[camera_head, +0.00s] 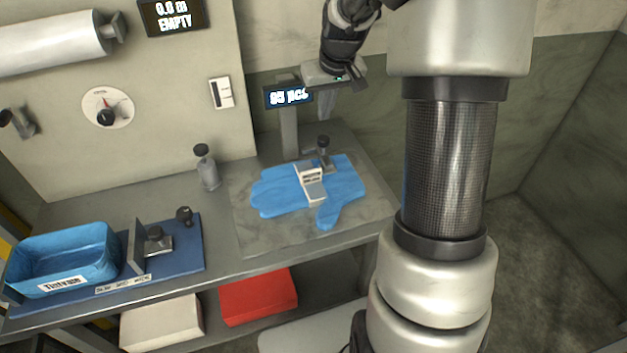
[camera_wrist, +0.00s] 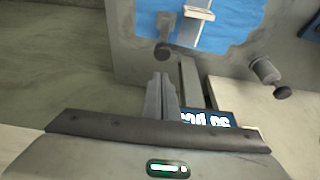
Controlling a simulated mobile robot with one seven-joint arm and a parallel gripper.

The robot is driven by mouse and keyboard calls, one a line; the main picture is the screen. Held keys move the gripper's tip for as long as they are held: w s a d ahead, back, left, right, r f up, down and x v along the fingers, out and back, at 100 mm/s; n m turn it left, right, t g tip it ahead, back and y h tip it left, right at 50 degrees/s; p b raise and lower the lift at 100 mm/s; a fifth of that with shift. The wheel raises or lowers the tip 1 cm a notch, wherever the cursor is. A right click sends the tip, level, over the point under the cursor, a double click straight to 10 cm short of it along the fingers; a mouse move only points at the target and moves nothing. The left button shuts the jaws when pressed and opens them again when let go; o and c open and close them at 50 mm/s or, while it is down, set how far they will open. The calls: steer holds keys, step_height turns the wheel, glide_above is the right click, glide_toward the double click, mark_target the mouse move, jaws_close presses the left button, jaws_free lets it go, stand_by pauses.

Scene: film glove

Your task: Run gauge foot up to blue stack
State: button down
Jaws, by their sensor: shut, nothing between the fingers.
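The blue stack (camera_head: 275,190) is a flat, glove-shaped pile lying on a grey plate on the bench; part of it shows in the wrist view (camera_wrist: 225,25). A pale gauge piece (camera_head: 311,183) with a dark window lies across the stack, with a dark-knobbed metal post (camera_head: 323,150) at its back edge. I cannot tell which part is the gauge foot. The pale piece also shows in the wrist view (camera_wrist: 199,13). My gripper (camera_head: 326,116) is shut and empty, pointing down above and behind the knob, apart from it. Its fingers show in the wrist view (camera_wrist: 160,78).
A display (camera_head: 289,96) reading about "95 pcs" stands on a post close to my gripper. A grey bottle-like weight (camera_head: 207,168) stands left of the stack. A blue tub (camera_head: 65,257) and a blue board with metal blocks (camera_head: 190,250) occupy the bench's left.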

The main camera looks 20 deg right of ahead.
step_height(320, 180, up, 8)
steer(key=p, duration=0.5)
steer(key=shift+r, duration=0.25)
stand_by(0.4)
